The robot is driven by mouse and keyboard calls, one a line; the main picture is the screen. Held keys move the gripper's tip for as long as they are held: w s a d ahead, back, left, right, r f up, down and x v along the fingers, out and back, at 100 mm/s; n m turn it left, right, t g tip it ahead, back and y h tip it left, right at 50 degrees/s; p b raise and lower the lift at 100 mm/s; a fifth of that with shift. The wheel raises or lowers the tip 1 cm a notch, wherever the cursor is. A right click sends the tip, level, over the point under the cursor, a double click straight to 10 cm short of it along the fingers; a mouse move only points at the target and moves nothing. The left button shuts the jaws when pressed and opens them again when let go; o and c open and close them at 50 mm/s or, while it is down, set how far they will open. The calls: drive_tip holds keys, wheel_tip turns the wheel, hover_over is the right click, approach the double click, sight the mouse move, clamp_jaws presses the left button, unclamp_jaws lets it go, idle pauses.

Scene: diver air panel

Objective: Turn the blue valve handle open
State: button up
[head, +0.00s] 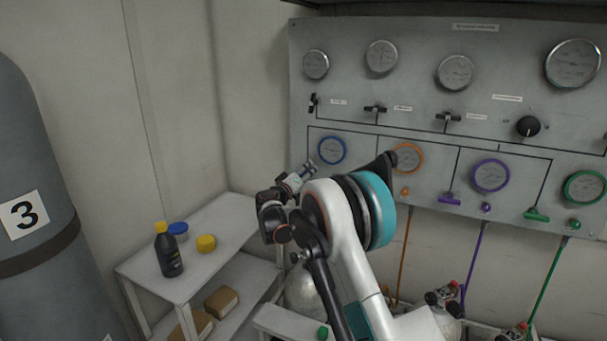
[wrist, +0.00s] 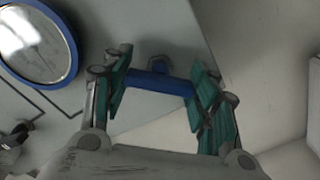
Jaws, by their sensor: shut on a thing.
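The blue valve handle (wrist: 158,83) is a short blue bar in the wrist view, in front of the grey panel and near the blue-rimmed gauge (wrist: 38,42). My gripper (wrist: 160,95) has its two green-padded fingers at either end of the bar and is shut on it. In the head view my gripper (head: 303,174) is at the panel's lower left edge, below and left of the blue-rimmed gauge (head: 332,150). The blue handle is hidden there behind my gripper and arm.
The grey panel (head: 430,50) carries several gauges, black valves, and orange, purple and green handles to the right. A white shelf (head: 215,222) at left holds a dark bottle (head: 168,255) and yellow and blue lids. A grey cylinder (head: 35,150) stands far left.

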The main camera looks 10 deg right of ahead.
drive_tip(key=n, duration=0.6)
drive_tip(key=shift+a+n, duration=0.1)
drive_tip(key=shift+n, duration=0.3)
idle(0.4)
drive_tip(key=o, duration=1.1)
drive_tip(key=v, duration=1.2)
drive_tip(key=shift+f, duration=0.1)
